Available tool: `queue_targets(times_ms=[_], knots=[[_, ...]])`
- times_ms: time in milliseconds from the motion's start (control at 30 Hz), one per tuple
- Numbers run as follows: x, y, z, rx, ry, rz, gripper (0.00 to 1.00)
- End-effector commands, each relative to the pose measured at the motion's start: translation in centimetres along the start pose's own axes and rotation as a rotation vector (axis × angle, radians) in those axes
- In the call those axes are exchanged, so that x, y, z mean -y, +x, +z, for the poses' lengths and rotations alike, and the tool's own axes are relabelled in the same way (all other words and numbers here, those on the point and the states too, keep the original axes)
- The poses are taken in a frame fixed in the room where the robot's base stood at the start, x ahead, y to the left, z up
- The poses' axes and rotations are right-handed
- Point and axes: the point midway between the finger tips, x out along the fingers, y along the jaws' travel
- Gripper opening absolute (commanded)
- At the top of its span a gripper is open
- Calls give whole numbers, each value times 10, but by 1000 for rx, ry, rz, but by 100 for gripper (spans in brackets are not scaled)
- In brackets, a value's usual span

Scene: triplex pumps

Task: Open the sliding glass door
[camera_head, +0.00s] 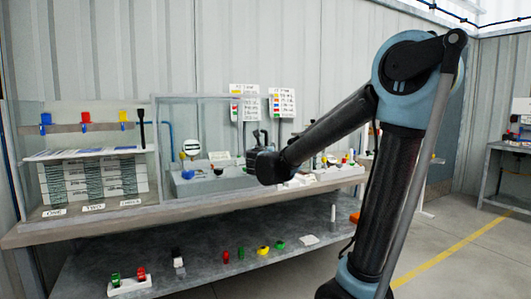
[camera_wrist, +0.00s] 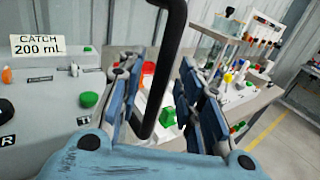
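The glass enclosure has a grey frame (camera_head: 205,97) above the bench, and its clear pane is hard to make out. My gripper (camera_head: 260,138) is at the right part of this frame, its fingers small and dark there. In the wrist view, my gripper (camera_wrist: 162,75) is open, with a blue-grey finger on each side. A thick black handle-like bar (camera_wrist: 167,65) runs down between the fingers. A gap shows to the right finger; contact with the left finger cannot be told. Another black handle (camera_head: 141,128) stands beside the left cabinet.
A grey panel with a green button (camera_wrist: 88,99) and a "CATCH 200 mL" sign (camera_wrist: 52,46) is close on the left. Small items stand on the bench (camera_head: 120,222) and lower shelf (camera_head: 205,265). The floor (camera_head: 470,225) on the right is clear.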

Motion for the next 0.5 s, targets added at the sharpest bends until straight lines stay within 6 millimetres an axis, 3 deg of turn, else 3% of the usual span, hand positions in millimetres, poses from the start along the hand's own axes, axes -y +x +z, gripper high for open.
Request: queue_targets(times_ms=[500], knots=[[0, -81, -1, -1, 1, 3, 33]])
